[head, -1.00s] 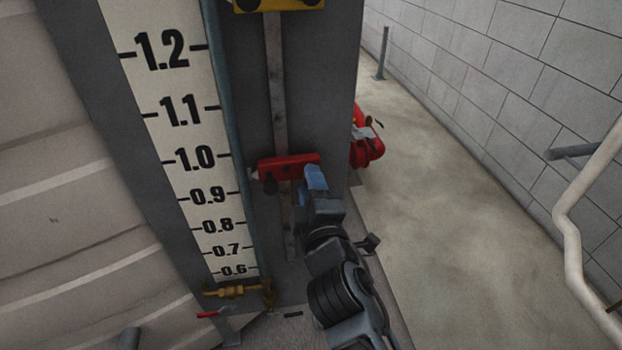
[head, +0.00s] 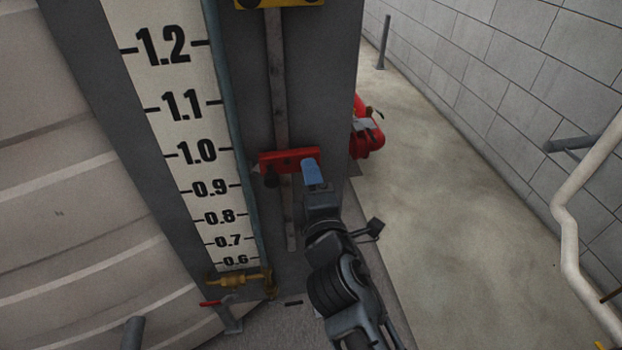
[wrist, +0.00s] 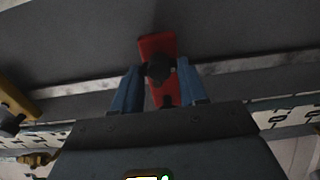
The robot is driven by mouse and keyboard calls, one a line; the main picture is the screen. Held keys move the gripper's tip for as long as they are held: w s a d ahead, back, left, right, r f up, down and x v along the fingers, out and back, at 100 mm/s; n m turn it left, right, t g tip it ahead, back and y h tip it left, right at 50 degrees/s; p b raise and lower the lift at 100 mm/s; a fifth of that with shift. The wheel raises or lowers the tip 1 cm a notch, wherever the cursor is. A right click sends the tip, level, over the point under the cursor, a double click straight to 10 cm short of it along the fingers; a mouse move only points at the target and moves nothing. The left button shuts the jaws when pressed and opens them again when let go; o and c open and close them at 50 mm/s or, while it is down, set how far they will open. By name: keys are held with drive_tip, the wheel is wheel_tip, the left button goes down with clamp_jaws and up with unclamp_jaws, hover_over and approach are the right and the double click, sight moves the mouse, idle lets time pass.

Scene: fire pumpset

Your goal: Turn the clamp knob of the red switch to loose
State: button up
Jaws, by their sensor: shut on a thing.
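The red switch (head: 292,158) is a red bar mounted on a vertical metal strip on the dark grey column. A black knob (head: 271,179) hangs under its left end in the head view. My gripper (head: 311,165) is at the bar's right end, and its blue fingers hide what is behind them. In the wrist view, the red switch (wrist: 156,47) runs up between my gripper's fingers (wrist: 158,72). The black clamp knob (wrist: 159,70) is between the fingertips, and they are shut on it. A second dark part (wrist: 167,101) shows lower on the bar.
A white level scale (head: 180,120) stands left of the switch. A yellow block (head: 280,15) is above it on the strip. A brass valve (head: 240,280) is low on the left, and red equipment (head: 366,138) stands behind the column.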

drive_tip(key=o, duration=1.1)
drive_tip(key=shift+c, duration=0.2)
drive_tip(key=v, duration=0.8)
drive_tip(key=shift+b, duration=0.3)
drive_tip(key=s+d+f+m+g+h, duration=0.1)
drive_tip(key=s+d+f+m, duration=0.2)
drive_tip(key=s+d+m, duration=0.5)
drive_tip(key=s+d+f+m+g+h, duration=0.15)
drive_tip(key=s+d+f, duration=0.35)
drive_tip(key=s, duration=0.6)
drive_tip(key=s+d+r+m+h, duration=0.1)
drive_tip(key=s+d+r+m, duration=0.3)
drive_tip(key=s, duration=0.5)
drive_tip(key=s+d+r+m+h, duration=0.1)
drive_tip(key=s+d+r+m, duration=0.4)
drive_tip(key=s+m, duration=0.3)
drive_tip(key=shift+s+d+r, duration=0.2)
drive_tip(key=shift+s+d, duration=0.5)
drive_tip(key=shift+s, duration=0.15)
